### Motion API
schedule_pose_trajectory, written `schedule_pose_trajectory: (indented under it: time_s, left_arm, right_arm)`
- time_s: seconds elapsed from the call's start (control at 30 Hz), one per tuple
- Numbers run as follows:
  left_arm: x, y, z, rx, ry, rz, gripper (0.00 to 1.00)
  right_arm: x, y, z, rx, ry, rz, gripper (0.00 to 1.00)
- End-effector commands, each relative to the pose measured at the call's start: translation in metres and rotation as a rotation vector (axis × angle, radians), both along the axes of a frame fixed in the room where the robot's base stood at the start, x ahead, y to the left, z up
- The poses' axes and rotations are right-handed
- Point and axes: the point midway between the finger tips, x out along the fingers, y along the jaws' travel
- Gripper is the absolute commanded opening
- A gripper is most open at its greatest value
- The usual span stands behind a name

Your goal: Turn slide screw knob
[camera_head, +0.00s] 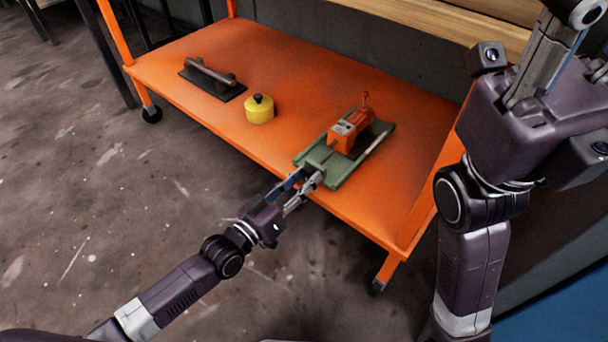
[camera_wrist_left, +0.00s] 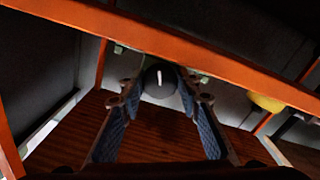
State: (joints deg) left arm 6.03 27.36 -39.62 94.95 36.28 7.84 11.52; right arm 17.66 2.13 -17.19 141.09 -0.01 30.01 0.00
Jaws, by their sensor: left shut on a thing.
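The slide screw device is a green base (camera_head: 345,174) with an orange block (camera_head: 350,130) on it, and a small red-tipped lever (camera_head: 365,99) stands up from the block. It sits at the front edge of the orange shelf. My left gripper (camera_head: 314,178) reaches the device's front end from the lower left. In the left wrist view, the dark round knob (camera_wrist_left: 160,80) with a white mark sits between the fingertips, and the gripper is shut on it. My right gripper (camera_head: 565,65) is raised at the upper right, apart from the device.
On the orange cart shelf (camera_head: 210,70) lie a dark plate with a handle (camera_head: 212,76) and a yellow round container (camera_head: 259,110) with a black knob. The shelf has free room between them and behind the device. Orange posts stand at the cart's corners.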

Motion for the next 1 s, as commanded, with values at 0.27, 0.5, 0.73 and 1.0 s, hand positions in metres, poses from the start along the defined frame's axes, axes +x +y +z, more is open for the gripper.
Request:
schedule_pose_trajectory:
  time_s: [0.27, 0.5, 0.73, 1.0]
  left_arm:
    - [-0.0009, 0.0, -0.002, -0.034, 0.03, -0.001, 0.07]
    - [-0.001, 0.0, -0.0024, -0.035, 0.03, -0.001, 0.07]
    - [-0.0008, 0.0001, -0.0022, -0.034, 0.03, -0.001, 0.47]
    - [-0.0004, 0.0001, -0.0011, -0.034, 0.028, 0.0, 0.49]
  right_arm:
    - [0.0023, -0.0002, -0.0012, 0.0, 0.01, 0.0, 0.4]
    - [0.0023, 0.0, -0.0014, 0.0, 0.01, 0.001, 0.4]
    - [0.0024, 0.0, -0.0014, 0.0, 0.01, 0.001, 0.4]
    - [0.0025, -0.0002, -0.0016, 0.0, 0.01, 0.0, 0.4]
